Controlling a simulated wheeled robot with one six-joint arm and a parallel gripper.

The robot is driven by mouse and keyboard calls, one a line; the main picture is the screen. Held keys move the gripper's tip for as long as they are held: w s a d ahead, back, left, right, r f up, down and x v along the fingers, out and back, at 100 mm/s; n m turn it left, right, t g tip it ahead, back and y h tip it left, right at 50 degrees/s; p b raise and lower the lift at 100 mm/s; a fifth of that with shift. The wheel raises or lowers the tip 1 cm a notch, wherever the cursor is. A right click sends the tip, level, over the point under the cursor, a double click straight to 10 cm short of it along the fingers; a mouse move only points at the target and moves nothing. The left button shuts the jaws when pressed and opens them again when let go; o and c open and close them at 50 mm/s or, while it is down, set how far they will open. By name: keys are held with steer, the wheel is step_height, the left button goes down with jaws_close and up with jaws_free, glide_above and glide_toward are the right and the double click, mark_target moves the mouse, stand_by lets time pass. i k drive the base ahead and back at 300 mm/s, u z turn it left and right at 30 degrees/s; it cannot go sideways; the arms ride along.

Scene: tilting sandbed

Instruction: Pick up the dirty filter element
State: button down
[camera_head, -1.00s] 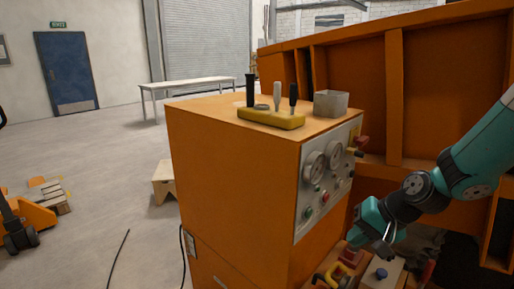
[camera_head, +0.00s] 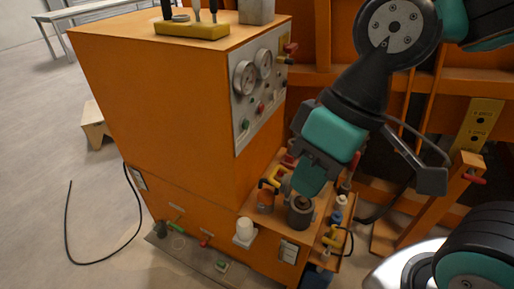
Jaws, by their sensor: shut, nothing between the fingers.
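A dark grey cylinder with a round top opening (camera_head: 300,212) stands on the orange ledge at the foot of the cabinet. It may be the dirty filter element, but I cannot tell for sure. A white cylinder (camera_head: 244,230) stands on a white bracket to its left. My gripper (camera_head: 308,188) points down just above the dark cylinder, its teal end close over it in the picture. It is shut with nothing held. Whether it touches the cylinder cannot be told, and the fingertips are hard to make out.
The orange cabinet (camera_head: 150,115) with its gauge panel (camera_head: 258,85) rises left of my gripper. A yellow clamp-like part (camera_head: 272,178) and small bottles (camera_head: 338,210) crowd the ledge around the dark cylinder. A black cable (camera_head: 130,235) lies on open floor at left.

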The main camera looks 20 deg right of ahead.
mark_target(302, 203)
steer(key=u, duration=1.75)
steer(key=i, duration=1.55)
steer(key=z, duration=3.25)
